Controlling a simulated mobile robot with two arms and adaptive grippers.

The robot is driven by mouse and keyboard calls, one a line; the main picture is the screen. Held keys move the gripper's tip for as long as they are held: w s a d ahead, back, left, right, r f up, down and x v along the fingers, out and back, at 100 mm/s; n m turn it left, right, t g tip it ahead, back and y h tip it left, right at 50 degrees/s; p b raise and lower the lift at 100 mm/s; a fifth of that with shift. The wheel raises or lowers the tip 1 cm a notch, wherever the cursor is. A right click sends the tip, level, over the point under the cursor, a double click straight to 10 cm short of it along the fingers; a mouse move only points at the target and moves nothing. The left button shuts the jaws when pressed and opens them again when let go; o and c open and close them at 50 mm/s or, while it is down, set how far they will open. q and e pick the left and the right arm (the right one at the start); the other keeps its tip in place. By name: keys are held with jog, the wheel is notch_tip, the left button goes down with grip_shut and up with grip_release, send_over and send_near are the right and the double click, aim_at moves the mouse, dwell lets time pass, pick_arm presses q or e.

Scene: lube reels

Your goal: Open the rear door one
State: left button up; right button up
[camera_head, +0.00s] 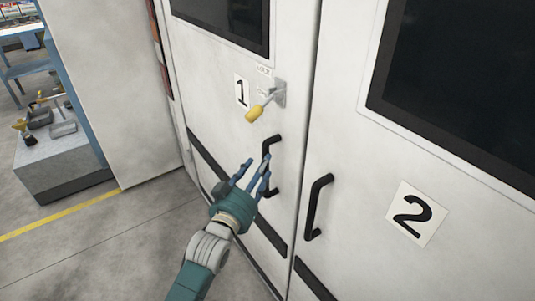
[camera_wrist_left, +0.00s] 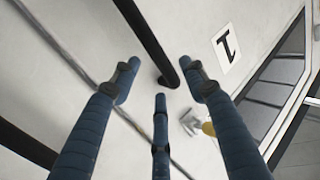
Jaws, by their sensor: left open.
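Rear door one (camera_head: 218,85) is a white panel marked "1", with a dark window at its top; it looks closed against its neighbour. Its black bar handle (camera_head: 274,146) stands upright near the door's right edge. A lever latch with a yellow knob (camera_head: 254,114) sits above the handle; the knob shows partly in the left wrist view (camera_wrist_left: 208,129). My left gripper (camera_head: 256,175) is open, its blue fingers spread in front of the handle and partly hiding it. In the left wrist view the handle (camera_wrist_left: 148,38) passes between the upper fingertips. I cannot tell whether they touch it.
Door two (camera_head: 345,205) stands to the right, with its own black handle (camera_head: 317,207) close to my left gripper. A grey bench (camera_head: 62,160) with small parts stands at the left. The floor (camera_head: 125,250) at the lower left is clear, with a yellow line.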

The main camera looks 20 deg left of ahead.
pick_arm(q)
jog(key=w, duration=0.6)
jog(key=shift+d+p, duration=0.3)
jog(key=shift+p, duration=0.1)
jog(key=shift+c, duration=0.5)
grip_shut()
